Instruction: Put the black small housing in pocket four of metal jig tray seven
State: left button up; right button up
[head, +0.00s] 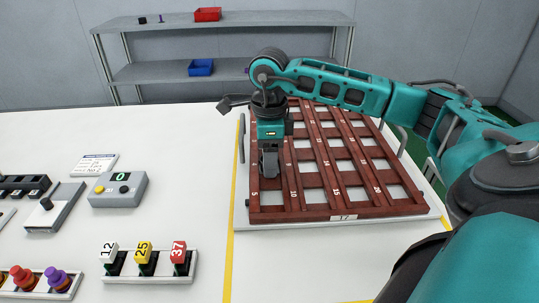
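A reddish-brown jig tray (345,211) with rows of numbered square pockets lies on a white board at the right of the table. A small white label on its front edge is too small to read surely. My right gripper (268,172) points down over the tray's left column, near its front left corner. Its grey fingers look close together, but whether they hold something is hidden. No black small housing shows clearly at the gripper or in the pockets I can see. The arm hides some of the back pockets. My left gripper is out of view.
Shelves (225,20) at the back hold red and blue bins. The table between is clear.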

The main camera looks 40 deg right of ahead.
jog(key=shift+o, duration=0.4)
notch_tip(320, 180, up, 12)
jog(key=p, duration=0.2)
jog(key=shift+r, duration=0.2)
dwell(0.4)
